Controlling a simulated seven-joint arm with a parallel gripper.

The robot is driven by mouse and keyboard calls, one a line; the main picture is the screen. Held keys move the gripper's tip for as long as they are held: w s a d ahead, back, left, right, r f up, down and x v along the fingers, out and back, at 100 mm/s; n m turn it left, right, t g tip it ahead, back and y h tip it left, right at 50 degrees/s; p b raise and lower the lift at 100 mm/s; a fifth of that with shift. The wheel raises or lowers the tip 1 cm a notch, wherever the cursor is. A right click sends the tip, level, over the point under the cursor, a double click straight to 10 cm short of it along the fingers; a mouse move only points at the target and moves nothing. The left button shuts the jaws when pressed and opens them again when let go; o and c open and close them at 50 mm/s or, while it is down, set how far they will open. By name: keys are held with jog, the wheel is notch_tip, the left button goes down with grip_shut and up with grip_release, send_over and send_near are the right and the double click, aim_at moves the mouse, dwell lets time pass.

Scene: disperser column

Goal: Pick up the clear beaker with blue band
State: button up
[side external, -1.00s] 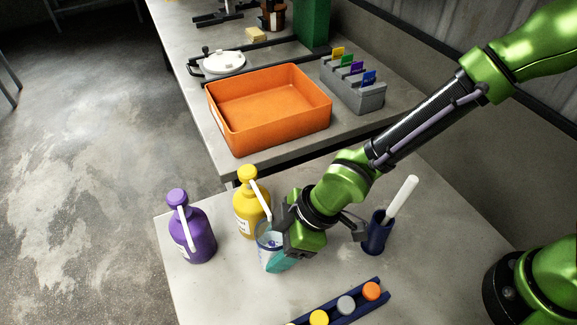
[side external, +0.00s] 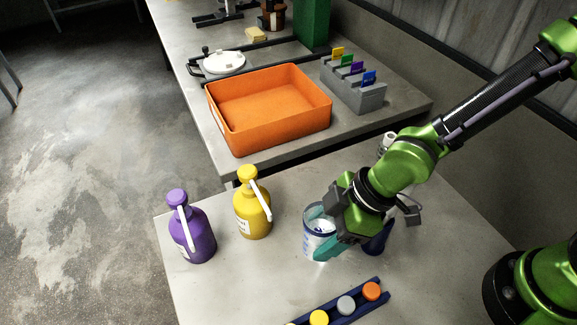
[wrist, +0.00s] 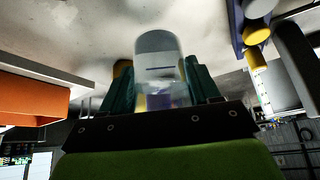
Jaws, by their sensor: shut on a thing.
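The clear beaker with a blue band (side external: 312,236) is upright between the teal fingers of my gripper (side external: 323,236) in the side view. My gripper is shut on it. Whether the beaker's base touches the table cannot be told. In the wrist view the beaker (wrist: 158,70) stands between the two teal fingers of my gripper (wrist: 160,88). Part of the beaker is hidden behind a finger in the side view.
A yellow pump bottle (side external: 252,212) and a purple one (side external: 192,235) stand to the left. A dark blue holder (side external: 377,240) is partly hidden behind my gripper. A blue rack (side external: 334,306) with coloured caps lies in front. An orange tray (side external: 232,128) sits on the farther table.

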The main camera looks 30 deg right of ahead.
aim_at(327, 227)
notch_tip(327, 227, up, 10)
dwell(0.7)
jog(key=shift+r, duration=0.15)
dwell(0.4)
jog(key=shift+w+d, duration=0.35)
jog(key=shift+w, duration=0.2)
jog(key=shift+w+d, duration=0.35)
jog(key=shift+w, duration=0.2)
jog(key=f+n, duration=0.1)
jog(key=f, duration=0.4)
jog(key=d+f+n+g, duration=0.1)
jog(key=f+n, duration=0.1)
jog(key=f, duration=0.3)
jog(key=f+n+g, duration=0.1)
jog(key=f, duration=0.3)
jog(key=shift+w+d+f+n, duration=0.15)
jog(key=shift+w+f+n, duration=0.15)
jog(key=shift+f, duration=0.1)
jog(key=shift+f, duration=0.1)
